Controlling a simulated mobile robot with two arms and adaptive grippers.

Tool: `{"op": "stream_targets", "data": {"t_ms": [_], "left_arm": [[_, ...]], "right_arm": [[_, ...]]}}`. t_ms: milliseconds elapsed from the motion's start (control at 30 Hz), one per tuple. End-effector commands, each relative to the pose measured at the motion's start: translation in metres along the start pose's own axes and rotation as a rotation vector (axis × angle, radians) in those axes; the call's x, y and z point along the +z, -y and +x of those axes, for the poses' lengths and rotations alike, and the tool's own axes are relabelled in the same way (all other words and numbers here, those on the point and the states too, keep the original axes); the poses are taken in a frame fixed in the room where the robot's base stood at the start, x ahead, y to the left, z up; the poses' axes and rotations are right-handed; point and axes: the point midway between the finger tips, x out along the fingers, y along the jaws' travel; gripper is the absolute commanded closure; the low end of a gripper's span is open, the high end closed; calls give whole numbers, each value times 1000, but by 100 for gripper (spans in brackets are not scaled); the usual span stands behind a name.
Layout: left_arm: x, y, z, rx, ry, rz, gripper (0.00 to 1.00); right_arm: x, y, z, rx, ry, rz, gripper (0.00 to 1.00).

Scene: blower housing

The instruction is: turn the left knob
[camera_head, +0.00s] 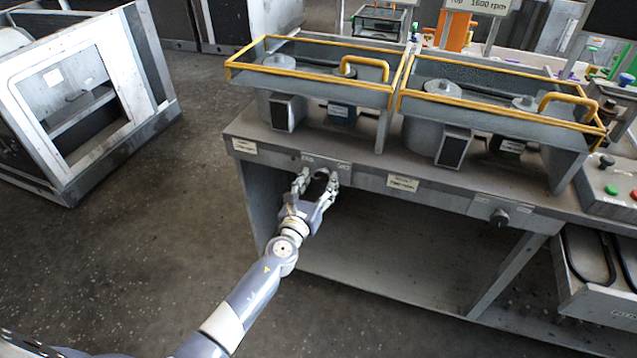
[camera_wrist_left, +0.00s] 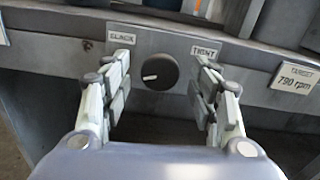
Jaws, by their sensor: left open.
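The left knob (camera_wrist_left: 160,72) is a round black dial with a white pointer mark, set on the grey front panel between a "SLACK" label (camera_wrist_left: 122,38) and a "TIGHT" label (camera_wrist_left: 206,50). Its pointer faces left and slightly down. My left gripper (camera_wrist_left: 160,92) is open, with one finger to each side of the knob and a gap on both sides. In the head view my left gripper (camera_head: 317,180) is at the front panel and mostly hides the left knob. A second black knob (camera_head: 499,217) is on the panel farther right. My right gripper is not in view.
Two blower housings with yellow-framed covers (camera_head: 315,68) (camera_head: 500,98) stand on the bench. A target sign (camera_wrist_left: 297,84) reads 790 rpm. A control box with green and red buttons (camera_head: 612,190) is at the right. The space under the bench is open.

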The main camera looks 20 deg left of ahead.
Motion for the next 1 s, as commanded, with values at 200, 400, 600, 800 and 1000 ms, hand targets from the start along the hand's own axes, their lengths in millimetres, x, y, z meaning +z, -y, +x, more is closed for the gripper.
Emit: {"op": "stream_targets", "data": {"t_ms": [200,400,600,800,1000], "left_arm": [[0,0,4,0,0,0,45],[0,0,3,0,0,0,63],[0,0,3,0,0,0,89],[0,0,3,0,0,-11,89],[-1,0,3,0,0,-78,89]], "right_arm": [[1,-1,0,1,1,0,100],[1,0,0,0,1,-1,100],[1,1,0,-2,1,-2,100],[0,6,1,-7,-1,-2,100],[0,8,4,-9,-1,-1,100]]}}
